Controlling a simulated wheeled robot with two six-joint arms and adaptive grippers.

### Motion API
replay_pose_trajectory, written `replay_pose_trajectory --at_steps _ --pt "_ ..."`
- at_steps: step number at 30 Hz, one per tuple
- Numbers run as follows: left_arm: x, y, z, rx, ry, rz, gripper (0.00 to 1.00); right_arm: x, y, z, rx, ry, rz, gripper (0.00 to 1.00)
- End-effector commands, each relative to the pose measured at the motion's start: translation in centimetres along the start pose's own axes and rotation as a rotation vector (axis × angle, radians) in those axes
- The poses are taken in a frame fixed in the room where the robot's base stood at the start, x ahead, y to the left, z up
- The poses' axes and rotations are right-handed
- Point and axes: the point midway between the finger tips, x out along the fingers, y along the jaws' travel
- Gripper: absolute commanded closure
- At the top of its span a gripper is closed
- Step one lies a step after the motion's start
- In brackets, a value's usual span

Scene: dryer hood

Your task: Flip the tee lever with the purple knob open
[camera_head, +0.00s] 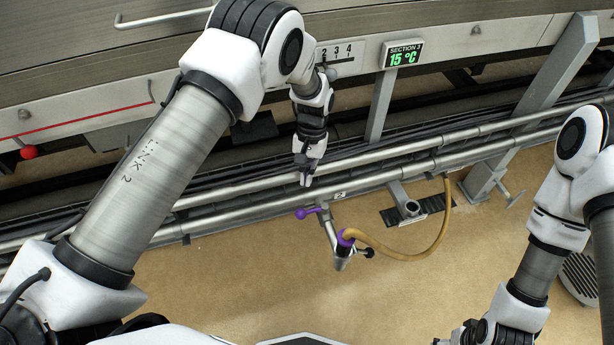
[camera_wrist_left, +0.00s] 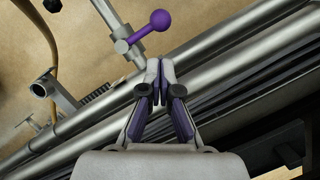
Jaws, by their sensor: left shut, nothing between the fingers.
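The tee lever ends in a round purple knob (camera_head: 301,213) with a short purple stem. The knob sticks out to the left from the metal tee (camera_head: 328,228) below the lower pipe. In the left wrist view the purple knob (camera_wrist_left: 160,20) and its stem lie just beyond the fingertips, apart from them. My left gripper (camera_head: 306,180) points down over the pipes, a little above the knob. Its fingers (camera_wrist_left: 160,66) are shut with nothing between them. My right gripper (camera_head: 468,335) is at the bottom edge, partly cut off, and its fingers are unclear.
Two long metal pipes (camera_head: 420,160) run slantwise across the scene. A grey support post (camera_head: 545,85) stands right.

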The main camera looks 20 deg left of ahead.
Motion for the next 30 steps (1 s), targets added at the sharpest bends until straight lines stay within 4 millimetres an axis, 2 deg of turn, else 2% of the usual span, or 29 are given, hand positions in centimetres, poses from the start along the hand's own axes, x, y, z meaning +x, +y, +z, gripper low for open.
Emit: replay_pose_trajectory --at_steps 1,6,10,15,30 --pt "1.2 0.0 0.1 0.0 -0.004 0.0 1.0 0.1 0.0 0.0 0.0 0.0 0.0 0.36" --pt "4.7 0.0 0.1 0.0 -0.003 0.0 1.0 0.2 0.0 0.0 0.0 0.0 0.0 0.36" --pt "6.5 0.0 0.0 0.0 -0.001 -0.001 1.0 0.2 0.0 0.0 0.0 0.0 0.0 0.36" --pt "7.2 0.0 0.0 0.0 0.001 -0.001 1.0 0.2 0.0 0.0 0.0 0.0 0.0 0.36" --pt "7.2 -0.3 0.1 -0.02 0.0 0.006 1.0 0.2 0.0 0.0 0.0 0.0 0.0 0.36"
